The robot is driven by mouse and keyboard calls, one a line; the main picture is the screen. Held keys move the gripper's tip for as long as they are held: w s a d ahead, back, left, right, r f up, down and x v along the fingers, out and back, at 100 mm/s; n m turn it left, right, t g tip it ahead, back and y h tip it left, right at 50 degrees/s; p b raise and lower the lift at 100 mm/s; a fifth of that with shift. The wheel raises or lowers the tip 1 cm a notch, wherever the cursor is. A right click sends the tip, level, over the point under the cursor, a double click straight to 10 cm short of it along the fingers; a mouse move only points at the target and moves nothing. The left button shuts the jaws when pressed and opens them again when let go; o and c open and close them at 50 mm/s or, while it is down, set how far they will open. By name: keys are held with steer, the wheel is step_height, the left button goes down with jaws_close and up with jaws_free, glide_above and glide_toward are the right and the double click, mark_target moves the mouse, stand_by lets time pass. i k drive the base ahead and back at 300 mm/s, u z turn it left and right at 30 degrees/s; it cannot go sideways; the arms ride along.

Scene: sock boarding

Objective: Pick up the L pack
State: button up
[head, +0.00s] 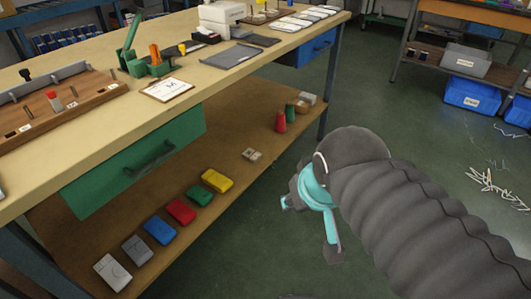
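I cannot make out which thing is the L pack, as no L marking is readable. Several flat white packs (302,20) lie in a row at the far right end of the workbench top (215,80). A white card marked M (168,88) lies near the bench's front edge. My gripper (318,205), dark with teal parts, hangs over the green floor to the right of the bench, apart from everything. Its fingers are partly hidden by its own body, so its opening is unclear. I see nothing held in it.
On the lower shelf (225,150) lie several coloured boxes, including a yellow one (217,180), and thread cones (280,122). A green drawer (140,160) fronts the bench. Blue bins (473,95) stand at the back right. White strands (495,185) lie on the otherwise open floor.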

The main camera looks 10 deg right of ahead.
mark_target(254, 156)
steer(key=z, duration=0.5)
steer(key=i, duration=1.3)
steer(key=u, duration=3.5)
steer(key=k, duration=1.45)
steer(key=z, duration=0.5)
steer(key=i, duration=0.25)
steer(key=z, duration=0.15)
